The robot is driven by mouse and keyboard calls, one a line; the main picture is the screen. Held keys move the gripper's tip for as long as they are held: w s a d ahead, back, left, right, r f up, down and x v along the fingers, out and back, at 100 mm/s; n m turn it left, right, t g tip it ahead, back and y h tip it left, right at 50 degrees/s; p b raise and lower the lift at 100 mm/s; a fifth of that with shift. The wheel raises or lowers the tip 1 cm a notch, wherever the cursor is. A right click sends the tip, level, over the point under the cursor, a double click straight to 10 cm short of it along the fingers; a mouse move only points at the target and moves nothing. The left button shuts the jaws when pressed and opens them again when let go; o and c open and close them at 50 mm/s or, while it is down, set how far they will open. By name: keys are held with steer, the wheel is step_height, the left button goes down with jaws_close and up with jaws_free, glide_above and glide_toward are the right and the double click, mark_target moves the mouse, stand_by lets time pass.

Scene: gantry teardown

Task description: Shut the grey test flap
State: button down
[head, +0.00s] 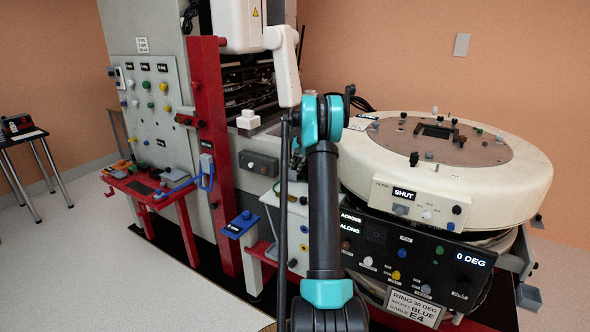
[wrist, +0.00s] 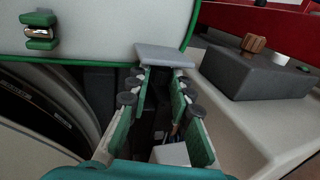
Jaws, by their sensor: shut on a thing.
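In the wrist view, a light grey flat plate (wrist: 165,56), which looks like the grey test flap, lies at the tips of my gripper (wrist: 163,72). My gripper's green-padded fingers stand a little apart, shut on the plate's near edge. The fingertips hide part of that edge. In the head view my arm rises in the middle and bends over at the top; my gripper is not clearly visible there. I cannot pick out the flap for certain in the head view.
In the wrist view, a dark grey box (wrist: 255,75) with a brown knob stands close on the right. A pale green-edged panel (wrist: 110,30) fills the upper left. In the head view, a cream ring unit (head: 510,190) stands right and a red post (head: 210,150) left.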

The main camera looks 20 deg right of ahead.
mark_target(289, 176)
steer(key=shift+s+a+r, duration=0.1)
steer(key=t+h, duration=0.1)
steer(key=s+a+t+h, duration=0.1)
steer(key=shift+s+a+r+n+h, duration=0.1)
steer(key=shift+a+n+h, duration=0.15)
steer(key=shift+n+h, duration=0.05)
steer(key=a+t+h, duration=0.1)
steer(key=s+t+h, duration=0.1)
steer(key=shift+s+a+n+h, duration=0.1)
steer(key=shift+a+n+h, duration=0.2)
steer(key=shift+a, duration=0.05)
steer(key=t+h, duration=0.1)
steer(key=s+a+f+t+h, duration=0.1)
steer(key=shift+a+f+n+t, duration=0.1)
steer(key=shift+a+n+t, duration=0.1)
steer(key=shift+n+t, duration=0.15)
steer(key=shift+s+a+f+n+t+h, duration=0.2)
steer(key=shift+f+t+h, duration=0.1)
steer(key=shift+t+h, duration=0.3)
steer(key=shift+s+a+f+n+t+h, duration=0.1)
steer(key=shift+s+a+f+t+h, duration=0.15)
steer(key=shift+t+h, duration=0.35)
steer(key=c, duration=1.3)
jaws_free()
steer(key=shift+c, duration=0.2)
